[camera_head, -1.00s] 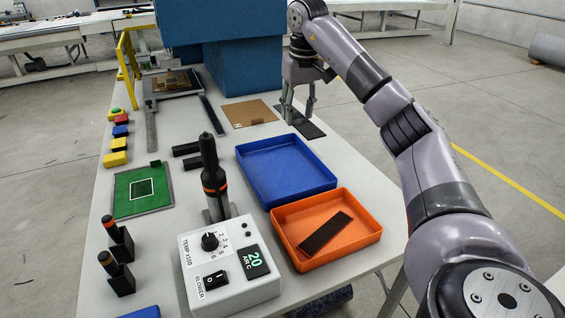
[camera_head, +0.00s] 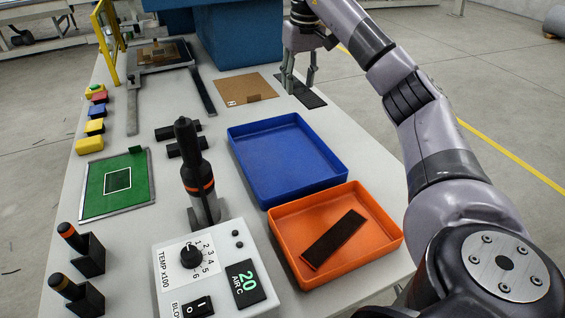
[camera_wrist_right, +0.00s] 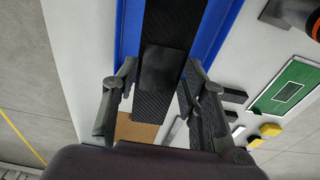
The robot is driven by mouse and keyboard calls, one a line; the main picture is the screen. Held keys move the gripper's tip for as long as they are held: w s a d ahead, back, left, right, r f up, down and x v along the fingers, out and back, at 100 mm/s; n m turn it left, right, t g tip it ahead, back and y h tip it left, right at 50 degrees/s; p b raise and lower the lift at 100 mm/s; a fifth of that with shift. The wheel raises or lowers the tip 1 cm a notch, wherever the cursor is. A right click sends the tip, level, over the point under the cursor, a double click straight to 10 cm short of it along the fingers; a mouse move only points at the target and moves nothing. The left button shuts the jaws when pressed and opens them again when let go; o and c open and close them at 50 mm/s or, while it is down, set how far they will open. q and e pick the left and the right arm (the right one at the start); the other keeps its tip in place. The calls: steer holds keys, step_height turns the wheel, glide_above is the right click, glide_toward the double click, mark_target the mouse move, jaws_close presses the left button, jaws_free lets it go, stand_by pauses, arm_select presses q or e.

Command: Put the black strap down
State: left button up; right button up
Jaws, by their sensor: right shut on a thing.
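The black strap (camera_head: 312,100) is a flat dark strip at the far right of the table, beside a brown sheet. My right gripper (camera_head: 299,86) points down and is shut on it. In the right wrist view the strap (camera_wrist_right: 172,30) runs lengthwise between the fingers of the right gripper (camera_wrist_right: 160,76), in front of part of the blue tray. The strap looks level and at or close to the table top; I cannot tell whether it touches. My left gripper is not in view.
The brown sheet (camera_head: 247,88) lies left of the strap. Nearer are the blue tray (camera_head: 285,160) and the orange tray (camera_head: 282,222), which holds another dark strip (camera_head: 334,240). A blower unit (camera_head: 215,275) and upright black tool (camera_head: 196,175) stand in front. A blue block (camera_head: 240,35) stands behind.

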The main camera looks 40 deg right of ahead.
mark_target(299, 88)
steer(key=f+b, duration=0.1)
steer(key=f, duration=0.1)
steer(key=f+b, duration=0.1)
steer(key=shift+w+d+f+b, duration=0.15)
steer(key=shift+w+f+b, duration=0.05)
steer(key=shift+f+b, duration=0.7)
steer(key=shift+f, duration=0.05)
step_height(299, 88, down, 15)
steer(key=shift+f, duration=0.2)
jaws_close()
steer(key=shift+f, duration=2.25)
steer(key=o, duration=1)
jaws_free()
steer(key=shift+c, duration=0.2)
step_height(299, 88, up, 12)
steer(key=s, duration=0.1)
steer(key=shift+s+a+b, duration=0.2)
steer(key=shift+b, duration=0.15)
